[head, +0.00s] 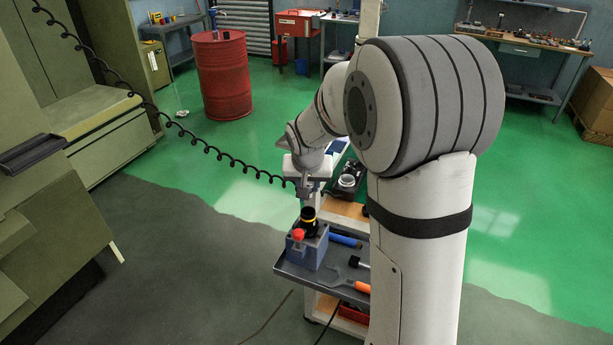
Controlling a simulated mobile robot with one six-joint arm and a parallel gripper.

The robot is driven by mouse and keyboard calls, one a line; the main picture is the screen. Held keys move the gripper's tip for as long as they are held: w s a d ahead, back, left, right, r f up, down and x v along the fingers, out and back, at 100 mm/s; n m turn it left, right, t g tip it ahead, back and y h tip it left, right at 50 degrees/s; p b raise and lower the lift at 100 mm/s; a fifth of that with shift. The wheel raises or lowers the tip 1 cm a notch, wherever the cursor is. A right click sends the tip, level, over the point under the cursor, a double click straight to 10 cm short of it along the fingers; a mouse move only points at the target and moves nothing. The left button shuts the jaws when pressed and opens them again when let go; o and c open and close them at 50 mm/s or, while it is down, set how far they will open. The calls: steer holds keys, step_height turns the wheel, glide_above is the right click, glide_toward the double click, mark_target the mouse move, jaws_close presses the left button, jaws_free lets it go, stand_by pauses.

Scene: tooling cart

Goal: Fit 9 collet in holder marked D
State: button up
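My gripper (307,190) points down above the tooling cart, just over a black tool holder with a yellow ring (309,221). I cannot tell whether it is open or shut, or whether it holds anything. The holder stands upright in a blue-grey block (306,252) with a red knob (298,234) on its near side. A black tray with a pale round part (347,181) sits on the cart behind the gripper, partly hidden by my arm. No collet marked 9 and no letter D can be read in this view.
The cart's grey tray (290,269) also carries a blue-handled tool (345,240) and a spanner (337,278) beside an orange handle (362,287). My arm hides the cart's right side. A coiled black cable (215,152) hangs at left. A red drum (222,75) stands farther back.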

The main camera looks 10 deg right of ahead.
steer(key=shift+s+f, duration=0.2)
steer(key=shift+w+f+b, duration=0.2)
steer(key=shift+f+b, duration=0.25)
steer(key=shift+f, duration=0.15)
steer(key=shift+s+f+b, duration=0.1)
steer(key=shift+f+b, duration=0.45)
steer(key=shift+f, duration=0.65)
steer(key=shift+s+b, duration=0.1)
steer(key=shift+b, duration=0.25)
steer(key=shift+f+b, duration=1.25)
steer(key=shift+f, duration=0.05)
stand_by(0.4)
steer(key=o, duration=1.1)
